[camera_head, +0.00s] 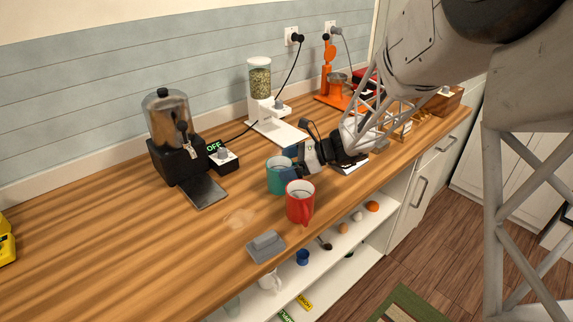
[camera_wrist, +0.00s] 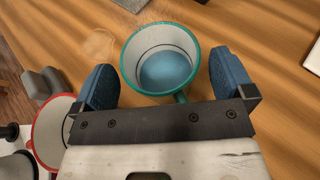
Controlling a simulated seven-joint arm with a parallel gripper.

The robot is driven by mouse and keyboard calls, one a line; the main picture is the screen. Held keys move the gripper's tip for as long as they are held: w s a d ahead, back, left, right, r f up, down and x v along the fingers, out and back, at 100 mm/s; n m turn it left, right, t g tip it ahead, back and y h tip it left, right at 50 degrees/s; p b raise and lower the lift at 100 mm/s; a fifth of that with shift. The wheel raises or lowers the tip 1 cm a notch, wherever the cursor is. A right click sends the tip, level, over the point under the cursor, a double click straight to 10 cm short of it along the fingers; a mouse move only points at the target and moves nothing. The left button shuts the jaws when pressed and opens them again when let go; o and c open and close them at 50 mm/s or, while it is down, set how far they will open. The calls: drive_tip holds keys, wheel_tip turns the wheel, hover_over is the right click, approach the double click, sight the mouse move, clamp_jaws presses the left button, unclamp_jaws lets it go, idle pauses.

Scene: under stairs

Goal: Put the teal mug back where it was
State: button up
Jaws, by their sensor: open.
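The teal mug (camera_head: 277,178) stands upright on the wooden counter, just behind the red mug (camera_head: 300,205). In the wrist view the teal mug (camera_wrist: 130,70) shows a pale inside with a blue round area at the bottom; its handle points toward my gripper's palm. My gripper (camera_head: 288,163) is open, reaching in from the right at the teal mug. In the wrist view the blue fingers of my gripper (camera_wrist: 163,72) are spread on either side of the mug, with gaps showing. A faint pale ring mark (camera_head: 240,217) lies on the counter left of the mugs.
The red mug (camera_wrist: 50,131) is close beside the left finger in the wrist view. A grey lidded block (camera_head: 265,246) sits at the counter's front edge. A dispenser (camera_head: 168,125) and a grain dispenser (camera_head: 260,85) stand behind.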

drive_tip(key=v, duration=1.1)
drive_tip(key=shift+d, duration=0.2)
drive_tip(key=shift+s+r, duration=0.1)
idle(0.5)
drive_tip(key=s+d+r+n+t+h, duration=0.1)
drive_tip(key=s+d+n+h, duration=0.3)
drive_tip(key=s, duration=0.8)
drive_tip(key=s+d+r+n+h, duration=0.4)
drive_tip(key=s+n, duration=0.4)
drive_tip(key=s, duration=0.4)
drive_tip(key=s+d+r+n+t+h, duration=0.1)
drive_tip(key=s+d+n+h, duration=0.3)
drive_tip(key=s, duration=0.8)
drive_tip(key=shift+d+r+n+t+h, duration=0.3)
drive_tip(key=shift+r+n+h, duration=0.5)
drive_tip(key=shift+r+n, duration=0.1)
